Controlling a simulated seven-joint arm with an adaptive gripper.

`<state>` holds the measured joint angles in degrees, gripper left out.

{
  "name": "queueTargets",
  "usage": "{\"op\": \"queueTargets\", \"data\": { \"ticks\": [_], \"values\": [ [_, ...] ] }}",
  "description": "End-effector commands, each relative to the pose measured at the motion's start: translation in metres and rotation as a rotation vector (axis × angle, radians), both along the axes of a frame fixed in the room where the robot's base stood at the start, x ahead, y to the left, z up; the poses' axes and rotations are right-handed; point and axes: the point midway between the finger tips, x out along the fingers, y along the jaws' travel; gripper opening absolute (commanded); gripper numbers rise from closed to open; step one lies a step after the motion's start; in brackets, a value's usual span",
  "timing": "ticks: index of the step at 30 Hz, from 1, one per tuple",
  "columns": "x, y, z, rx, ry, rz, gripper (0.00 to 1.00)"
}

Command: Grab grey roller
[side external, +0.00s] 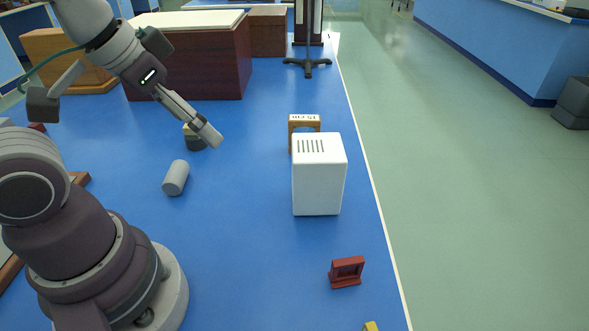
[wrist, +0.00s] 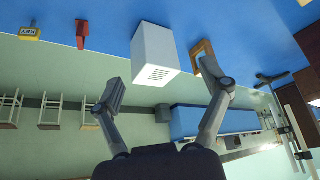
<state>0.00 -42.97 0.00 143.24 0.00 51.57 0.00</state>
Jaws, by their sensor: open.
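The grey roller (side external: 175,178) is a plain grey cylinder lying on the blue bench top in the side external view, to the right of my arm's base. My gripper (side external: 212,138) is in the air, above and to the right of the roller in that picture, and apart from it. In the wrist view my gripper (wrist: 160,74) has its two fingers spread wide with nothing held between them. The roller does not show in the wrist view.
A white vented box (side external: 318,178) stands right of the roller, with a wooden frame (side external: 304,120) behind it. A dark round object (side external: 194,140) sits behind my gripper. A red stand (side external: 346,271) is near the bench's right edge. Bench between roller and white box is clear.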

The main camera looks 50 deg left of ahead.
Motion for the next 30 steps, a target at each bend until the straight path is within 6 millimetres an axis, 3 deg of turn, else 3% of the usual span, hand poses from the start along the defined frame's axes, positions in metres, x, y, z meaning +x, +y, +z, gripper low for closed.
{"op": "queueTargets", "data": {
  "ticks": [4,13,15,17,23,27,30],
  "values": [
    [0.000,0.000,0.000,0.000,0.000,0.000,1.00],
    [0.000,0.000,0.000,-0.002,0.002,0.007,1.00],
    [0.004,0.006,-0.001,-0.030,0.023,0.094,1.00],
    [0.012,0.019,-0.003,-0.087,0.063,0.275,1.00],
    [0.037,0.103,-0.036,-0.376,0.200,1.313,1.00],
    [0.030,0.157,-0.072,-0.515,0.230,1.939,1.00],
    [0.021,0.178,-0.091,-0.566,0.231,2.213,1.00]
  ]
}}
